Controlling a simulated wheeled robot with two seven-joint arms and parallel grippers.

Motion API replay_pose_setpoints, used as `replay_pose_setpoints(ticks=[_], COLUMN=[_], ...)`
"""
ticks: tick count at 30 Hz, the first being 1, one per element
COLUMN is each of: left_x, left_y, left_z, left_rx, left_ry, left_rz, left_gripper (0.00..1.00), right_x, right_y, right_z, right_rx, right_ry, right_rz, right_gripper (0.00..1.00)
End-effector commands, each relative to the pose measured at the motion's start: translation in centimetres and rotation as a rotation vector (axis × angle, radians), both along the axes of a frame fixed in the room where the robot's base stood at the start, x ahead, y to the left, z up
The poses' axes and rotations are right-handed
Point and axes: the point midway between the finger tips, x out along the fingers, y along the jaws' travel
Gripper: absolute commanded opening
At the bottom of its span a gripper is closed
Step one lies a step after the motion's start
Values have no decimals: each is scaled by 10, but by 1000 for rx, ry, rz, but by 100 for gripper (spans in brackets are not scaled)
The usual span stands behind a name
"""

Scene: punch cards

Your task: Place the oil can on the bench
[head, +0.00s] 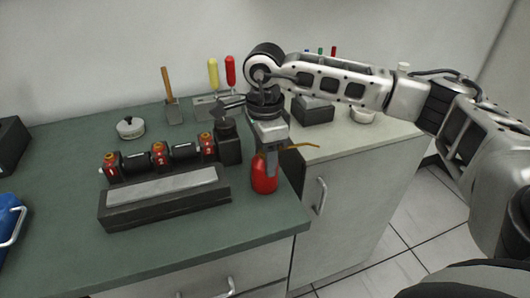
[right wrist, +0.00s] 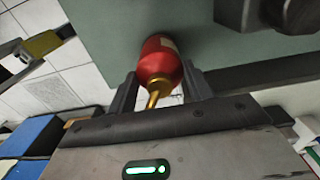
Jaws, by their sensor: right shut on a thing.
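The red oil can (head: 264,182) is at the front right corner of the green-topped bench (head: 70,243). It looks upright, and its thin yellow spout points right in the head view. I cannot tell whether its base touches the bench top. My right gripper (head: 268,153) comes down on it from above and is shut on it. In the right wrist view the oil can (right wrist: 160,60) sits between the two fingers of the right gripper (right wrist: 160,88), with its gold spout toward the camera. My left gripper is not in view.
A grey sharpening block (head: 160,205) lies left of the can. Behind it is a row of red and black cylinders (head: 160,154) with a dark block. A round white-topped tin (head: 130,127) and upright tools with coloured handles stand at the back.

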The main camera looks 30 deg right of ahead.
Motion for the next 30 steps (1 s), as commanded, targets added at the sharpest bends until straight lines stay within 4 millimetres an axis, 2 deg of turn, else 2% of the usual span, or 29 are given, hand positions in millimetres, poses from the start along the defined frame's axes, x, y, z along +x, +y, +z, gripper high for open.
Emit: replay_pose_setpoints(ticks=[3, 4, 6, 14, 18, 23, 30], left_x=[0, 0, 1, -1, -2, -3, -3], left_y=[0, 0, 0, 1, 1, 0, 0], left_z=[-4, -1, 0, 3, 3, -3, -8], left_rx=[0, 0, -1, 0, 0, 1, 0], left_ry=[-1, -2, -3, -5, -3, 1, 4], left_rz=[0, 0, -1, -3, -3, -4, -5], left_gripper=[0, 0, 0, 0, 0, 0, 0], right_x=[0, 0, 0, 0, 1, 2, 1], right_y=[0, 0, 0, 0, 1, 1, 1], right_z=[-4, -3, -3, -2, 7, 36, 88], right_rx=[1, 1, 0, 1, 2, 3, 2], right_ry=[-1, 0, 0, 0, -4, -7, -5], right_rz=[0, 0, 0, 0, 0, 0, 0], right_gripper=[22, 59, 73, 73, 73, 73, 73])
